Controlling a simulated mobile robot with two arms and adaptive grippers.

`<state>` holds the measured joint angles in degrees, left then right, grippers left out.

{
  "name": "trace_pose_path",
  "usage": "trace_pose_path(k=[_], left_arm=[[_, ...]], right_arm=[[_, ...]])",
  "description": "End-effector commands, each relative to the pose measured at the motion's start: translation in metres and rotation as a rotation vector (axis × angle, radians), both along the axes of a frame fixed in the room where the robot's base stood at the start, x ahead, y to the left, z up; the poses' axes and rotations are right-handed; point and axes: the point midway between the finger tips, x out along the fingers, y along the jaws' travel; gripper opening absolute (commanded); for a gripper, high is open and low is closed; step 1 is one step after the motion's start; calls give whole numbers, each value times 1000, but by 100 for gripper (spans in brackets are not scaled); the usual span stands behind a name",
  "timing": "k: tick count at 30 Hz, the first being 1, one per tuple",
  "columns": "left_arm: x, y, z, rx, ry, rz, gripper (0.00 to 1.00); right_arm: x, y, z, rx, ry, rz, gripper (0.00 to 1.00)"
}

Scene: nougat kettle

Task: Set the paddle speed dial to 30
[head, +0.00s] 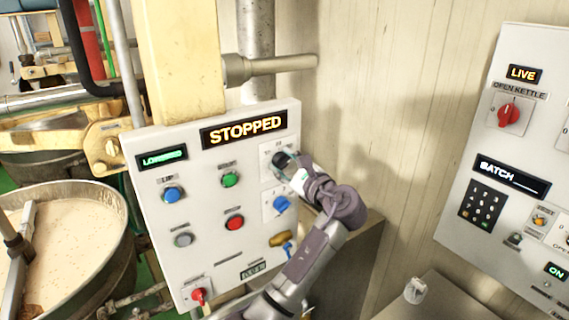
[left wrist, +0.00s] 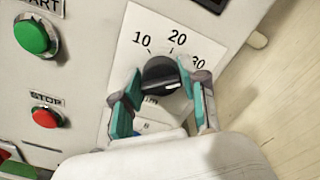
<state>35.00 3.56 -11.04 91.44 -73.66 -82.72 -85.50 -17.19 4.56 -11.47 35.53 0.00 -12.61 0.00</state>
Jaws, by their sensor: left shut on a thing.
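The paddle speed dial is a black round knob (left wrist: 158,72) on a white plate marked 10, 20 and 30, in the left wrist view. A white pointer line shows on the knob's lower right side, towards the 30 side; whether it lines up exactly with 30 I cannot tell. My left gripper (left wrist: 163,88) is shut on the knob, one teal-padded finger on each side. In the head view my left gripper (head: 287,168) is at the upper right of the control panel (head: 205,260) and mostly hides the dial. My right gripper is not in view.
A lit STOPPED display (head: 244,131) is above the dial. A blue knob (head: 281,204) sits just below my gripper. Green (head: 230,179) and red (head: 234,223) buttons lie to the left. A second panel (head: 470,235) stands at right; a kettle (head: 75,245) is at left.

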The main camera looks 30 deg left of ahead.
Motion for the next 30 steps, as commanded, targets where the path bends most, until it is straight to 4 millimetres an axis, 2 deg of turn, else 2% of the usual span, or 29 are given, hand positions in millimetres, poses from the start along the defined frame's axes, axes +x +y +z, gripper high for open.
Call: trace_pose_path(k=[14, 15, 18, 27, 30], left_arm=[[0, 0, -1, 3, 15, 0, 8], [0, 0, -1, 3, 15, 0, 49], [0, 0, -1, 4, 14, 0, 66], [0, -1, -1, 4, 11, -1, 67], [-2, -6, -1, 3, 12, -3, 67]], right_arm=[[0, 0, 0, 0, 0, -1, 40], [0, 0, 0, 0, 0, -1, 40], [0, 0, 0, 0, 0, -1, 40], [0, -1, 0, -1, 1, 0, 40], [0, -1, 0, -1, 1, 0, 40]])
